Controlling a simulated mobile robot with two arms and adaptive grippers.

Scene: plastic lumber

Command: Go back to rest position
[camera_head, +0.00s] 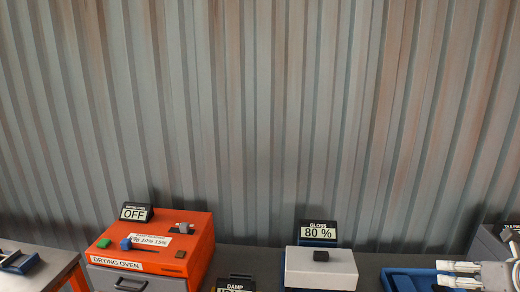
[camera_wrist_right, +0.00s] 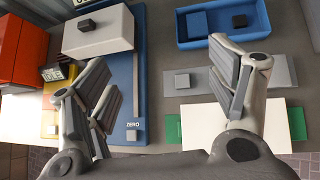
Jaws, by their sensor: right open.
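My right gripper (camera_head: 444,273) shows at the lower right edge of the head view, over the blue tray (camera_head: 398,280). In the right wrist view my right gripper (camera_wrist_right: 160,72) has its fingers wide apart, with nothing between them. It hangs above the work surface, with the blue tray (camera_wrist_right: 207,38) and a grey plate (camera_wrist_right: 257,75) on the right. My left gripper is not in view.
The orange drying oven (camera_head: 203,240) with an "OFF" display (camera_head: 135,213) stands left. A white gloss meter box (camera_head: 320,272) and its "80 %" display (camera_head: 318,232) stand in the middle. A corrugated wall (camera_head: 260,110) closes the back.

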